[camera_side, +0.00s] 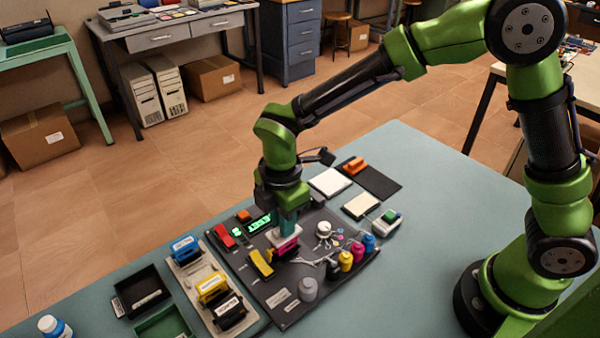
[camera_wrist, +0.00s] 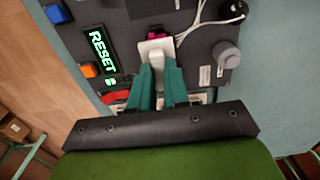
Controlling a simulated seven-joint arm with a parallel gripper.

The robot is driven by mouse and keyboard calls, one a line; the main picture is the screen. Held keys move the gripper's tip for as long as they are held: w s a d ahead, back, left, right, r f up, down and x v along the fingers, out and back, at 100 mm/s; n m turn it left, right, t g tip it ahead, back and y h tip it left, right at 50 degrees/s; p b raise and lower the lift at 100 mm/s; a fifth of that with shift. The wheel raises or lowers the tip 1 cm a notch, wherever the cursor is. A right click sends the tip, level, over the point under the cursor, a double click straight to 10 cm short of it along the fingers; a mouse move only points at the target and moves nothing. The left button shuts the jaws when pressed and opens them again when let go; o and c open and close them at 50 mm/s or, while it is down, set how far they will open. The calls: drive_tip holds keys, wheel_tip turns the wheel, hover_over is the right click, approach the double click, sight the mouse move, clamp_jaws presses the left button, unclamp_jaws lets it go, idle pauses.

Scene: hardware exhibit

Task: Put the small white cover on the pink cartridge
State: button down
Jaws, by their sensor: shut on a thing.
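My gripper (camera_side: 288,226) points down over the dark exhibit board, its teal fingers shut on the small white cover (camera_side: 275,238). In the wrist view the fingers (camera_wrist: 160,72) close on the cover (camera_wrist: 155,47) from both sides. The pink cartridge (camera_side: 287,249) sits right below the cover in the side view, and a bit of pink (camera_wrist: 155,31) shows past the cover's edge in the wrist view. The cover hides most of the cartridge's top. I cannot tell whether the cover touches it or is a little above.
The dark board (camera_side: 290,319) also bears a yellow cartridge (camera_side: 261,264), a red one (camera_side: 225,237), a lit RESET display (camera_side: 260,223), white cables and several ink bottles (camera_side: 345,261). A pale tray (camera_side: 189,287) with blue, yellow and black cartridges stands left.

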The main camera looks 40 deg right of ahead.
drive_tip(key=shift+f, duration=0.6)
idle(0.7)
drive_tip(key=c, duration=0.6)
unclamp_jaws()
drive_tip(key=shift+r, duration=3.75)
